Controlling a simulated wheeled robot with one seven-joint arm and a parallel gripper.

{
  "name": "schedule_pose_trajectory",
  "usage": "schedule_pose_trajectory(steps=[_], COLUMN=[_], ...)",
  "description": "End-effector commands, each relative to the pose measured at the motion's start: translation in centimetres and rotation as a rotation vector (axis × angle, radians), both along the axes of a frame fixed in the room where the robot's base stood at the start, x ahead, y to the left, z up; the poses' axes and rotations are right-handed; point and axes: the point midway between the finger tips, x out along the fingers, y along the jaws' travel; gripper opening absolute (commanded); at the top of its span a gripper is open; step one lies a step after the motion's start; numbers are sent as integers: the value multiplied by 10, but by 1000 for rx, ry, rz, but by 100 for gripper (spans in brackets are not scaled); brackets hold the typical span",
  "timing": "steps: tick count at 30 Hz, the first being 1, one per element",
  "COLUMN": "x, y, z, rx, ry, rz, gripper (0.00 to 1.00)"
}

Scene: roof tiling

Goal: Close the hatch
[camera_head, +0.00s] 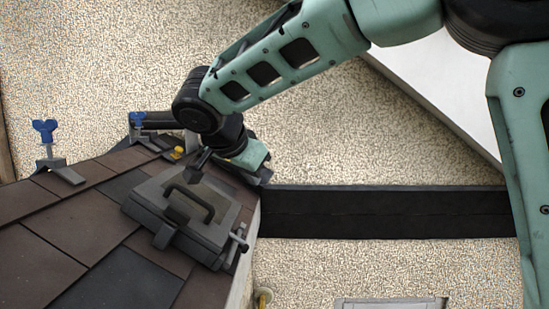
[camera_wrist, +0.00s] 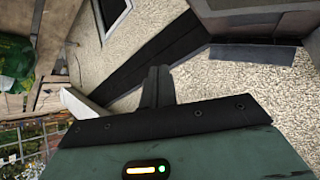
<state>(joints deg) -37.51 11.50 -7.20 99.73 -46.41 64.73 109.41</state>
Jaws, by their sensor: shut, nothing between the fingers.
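The hatch (camera_head: 225,215) is a grey square lid with a dark arched handle (camera_head: 207,204), set among the brown roof tiles in the head view. Its lid lies flat or nearly flat over its frame; I cannot tell whether a small gap remains. A grey latch-like piece (camera_head: 165,235) sits at its front edge. My gripper (camera_head: 195,170) is just above the hatch's far side, near the handle; contact cannot be made out. In the wrist view my gripper's fingers (camera_wrist: 157,85) are together and empty, pointing toward the wall and a black band.
Blue-topped clamps (camera_head: 45,130) (camera_head: 138,120) stand on the roof's left and far parts. A grey clamp-like fitting (camera_head: 238,243) is at the hatch's right, by the roof edge. A black band (camera_head: 380,212) runs along the pebbled wall. Wooden boards (camera_wrist: 70,55) show in the wrist view.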

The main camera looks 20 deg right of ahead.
Motion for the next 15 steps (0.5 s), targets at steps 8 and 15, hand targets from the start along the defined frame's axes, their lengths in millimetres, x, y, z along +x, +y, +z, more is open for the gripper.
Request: schedule_pose_trajectory(steps=[8,15], x=[-12,-18], y=[27,44], z=[-34,-50], rx=[-62,-97], ry=[-117,-190], rz=[-86,-142], gripper=[0,0])
